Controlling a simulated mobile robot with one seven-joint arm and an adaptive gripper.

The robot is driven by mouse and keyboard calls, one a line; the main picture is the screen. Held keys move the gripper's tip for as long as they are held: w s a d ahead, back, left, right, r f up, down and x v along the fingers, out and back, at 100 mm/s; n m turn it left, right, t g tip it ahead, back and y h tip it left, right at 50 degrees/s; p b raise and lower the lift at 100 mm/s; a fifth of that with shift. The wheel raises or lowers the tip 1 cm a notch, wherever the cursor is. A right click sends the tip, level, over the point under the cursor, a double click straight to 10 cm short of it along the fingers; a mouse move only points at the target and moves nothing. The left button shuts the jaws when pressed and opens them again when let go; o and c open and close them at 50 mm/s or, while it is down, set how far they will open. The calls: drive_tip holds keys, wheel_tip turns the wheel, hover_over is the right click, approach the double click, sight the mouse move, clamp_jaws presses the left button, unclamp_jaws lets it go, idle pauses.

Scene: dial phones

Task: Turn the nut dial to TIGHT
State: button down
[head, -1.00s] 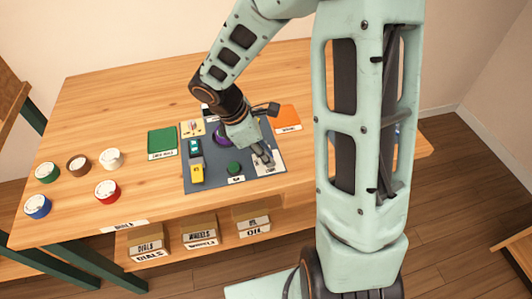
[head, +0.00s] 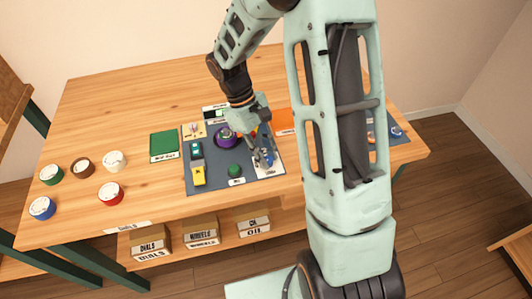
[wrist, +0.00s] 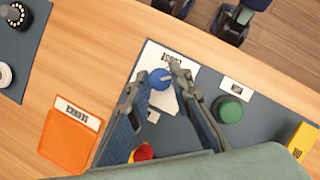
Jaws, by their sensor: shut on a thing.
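A round blue dial (wrist: 160,78) sits on a white card (wrist: 150,60) in the wrist view. The card bears dark lettering that I cannot read for certain. My gripper (wrist: 156,82) has its two fingers on either side of the blue dial, shut on it. In the head view my gripper (head: 264,157) points down at the front right of the grey mat (head: 215,184), over the white card, and its fingers mostly hide the dial. The dial's pointer setting cannot be made out.
A green knob (wrist: 229,110) stands close beside the card. An orange card (wrist: 70,143) lies nearby. Several loose round dials sit at the table's left. The table's back left is clear.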

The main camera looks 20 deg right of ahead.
drive_tip(key=m, duration=0.2)
drive_tip(key=m+y+p, duration=0.1)
drive_tip(key=m, duration=0.1)
drive_tip(key=shift+w+d+m+g+y, duration=0.1)
drive_tip(key=shift+d+m+g+y, duration=0.05)
drive_tip(key=shift+m+g+y, duration=0.2)
drive_tip(key=shift+m+y, duration=0.65)
drive_tip(key=shift+m, duration=0.9)
drive_tip(key=c, duration=1.7)
unclamp_jaws()
drive_tip(key=shift+c, duration=0.2)
drive_tip(key=v, duration=1.2)
drive_tip(key=shift+d, duration=0.1)
